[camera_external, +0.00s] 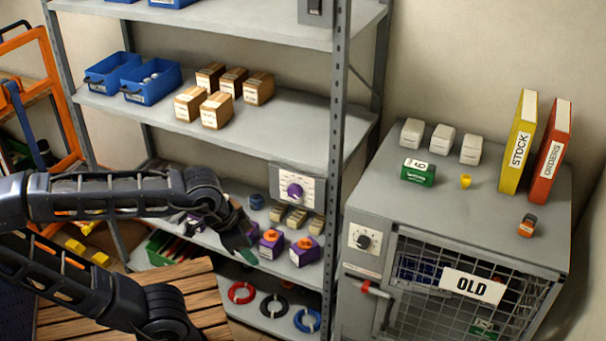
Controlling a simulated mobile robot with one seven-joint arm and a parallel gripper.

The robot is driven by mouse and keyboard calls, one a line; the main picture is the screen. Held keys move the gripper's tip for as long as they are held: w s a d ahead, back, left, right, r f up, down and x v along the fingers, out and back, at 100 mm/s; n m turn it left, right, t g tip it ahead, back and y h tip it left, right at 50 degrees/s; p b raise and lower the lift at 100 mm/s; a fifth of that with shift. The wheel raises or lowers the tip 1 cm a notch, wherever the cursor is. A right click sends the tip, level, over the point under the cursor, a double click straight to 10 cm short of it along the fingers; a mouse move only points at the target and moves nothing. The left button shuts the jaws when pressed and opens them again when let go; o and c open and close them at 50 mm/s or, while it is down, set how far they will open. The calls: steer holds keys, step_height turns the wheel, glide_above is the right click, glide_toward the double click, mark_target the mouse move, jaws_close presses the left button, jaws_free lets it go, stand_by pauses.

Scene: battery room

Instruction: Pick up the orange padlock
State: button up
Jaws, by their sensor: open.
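A small orange block-shaped item (527,226) with a dark top and a pale label stands on the grey cabinet top (478,224), near its right edge in front of the red binder. It looks like the orange padlock, but it is too small to make out a shackle. My gripper (238,243) is far to its left, pointing down in front of the lower shelf. It is open; its fingers are small and dark, and I see nothing held in it.
A yellow binder (519,143) and red binder (554,152) stand behind. A green box (418,172), yellow cup (466,181) and white blocks are on the cabinet. The shelf post (336,140) stands between my arm and the cabinet. Purple boxes (271,244) sit near my gripper.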

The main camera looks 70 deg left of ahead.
steer(key=w+d+r+n+h, duration=0.1)
steer(key=w+r+n, duration=0.4)
steer(key=w, duration=0.7)
steer(key=w+d+r+n+g, duration=0.1)
steer(key=w+r+n, duration=0.4)
steer(key=w, duration=0.7)
steer(key=w+d+r+n+h, duration=0.1)
steer(key=w+r+n, duration=0.2)
steer(key=w+r, duration=0.65)
steer(key=n+g+h, duration=0.1)
steer(key=n+h, duration=0.1)
steer(key=n, duration=0.9)
glide_above(518, 212)
steer(key=s+a, duration=0.2)
step_height(518, 212, down, 14)
steer(key=x, duration=0.5)
steer(key=shift+s+a, duration=0.15)
steer(key=shift+a, duration=0.05)
steer(key=shift+w+x, duration=0.1)
steer(key=shift+x, duration=1.3)
steer(key=shift+w+x, duration=0.15)
steer(key=shift+x, duration=1.2)
steer(key=shift+a, duration=0.1)
steer(key=c, duration=1)
steer(key=shift+r, duration=0.15)
